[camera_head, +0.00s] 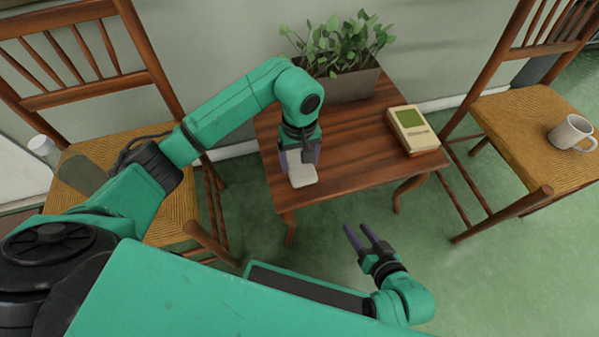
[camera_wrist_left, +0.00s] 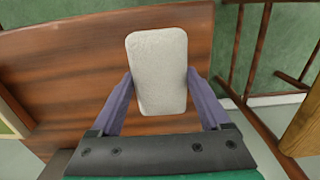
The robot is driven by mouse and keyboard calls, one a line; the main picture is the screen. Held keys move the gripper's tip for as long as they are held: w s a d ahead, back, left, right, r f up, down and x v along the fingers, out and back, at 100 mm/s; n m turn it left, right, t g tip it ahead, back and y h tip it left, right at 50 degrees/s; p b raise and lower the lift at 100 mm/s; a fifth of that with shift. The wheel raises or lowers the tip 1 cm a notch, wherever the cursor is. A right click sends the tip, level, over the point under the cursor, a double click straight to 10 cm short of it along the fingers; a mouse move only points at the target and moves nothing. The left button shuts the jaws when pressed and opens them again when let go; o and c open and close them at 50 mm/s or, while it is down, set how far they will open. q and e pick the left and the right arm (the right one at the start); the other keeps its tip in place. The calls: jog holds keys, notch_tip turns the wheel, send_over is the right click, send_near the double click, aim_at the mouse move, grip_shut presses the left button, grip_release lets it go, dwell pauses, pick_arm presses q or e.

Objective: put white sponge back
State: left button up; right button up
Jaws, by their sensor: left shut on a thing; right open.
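The white sponge (camera_head: 303,173) is a pale rounded block at the left front part of the small wooden table (camera_head: 345,155). My left gripper (camera_head: 300,155) reaches down over the table and is shut on the sponge. In the left wrist view the sponge (camera_wrist_left: 158,70) sits between the two purple fingers (camera_wrist_left: 160,100), with the table top (camera_wrist_left: 70,75) behind it. I cannot tell whether the sponge touches the table. My right gripper (camera_head: 362,238) is open and empty, in front of the table above the green floor.
A planter with a leafy plant (camera_head: 345,85) stands at the table's back. A chair with a white mug (camera_head: 571,133) is at the right; another chair (camera_head: 95,80) is at the left, with a bottle (camera_head: 75,170).

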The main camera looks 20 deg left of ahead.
aim_at(299, 170)
pick_arm(q)
notch_tip(299, 170, down, 4)
jog(key=shift+r+b, duration=0.2)
jog(key=shift+b, duration=0.25)
jog(key=shift+f, duration=0.25)
pick_arm(e)
jog(key=shift+s+a+f+t, duration=0.1)
jog(key=shift+a+f+t, duration=0.2)
jog(key=shift+a+t, duration=0.2)
jog(key=shift+f, duration=0.15)
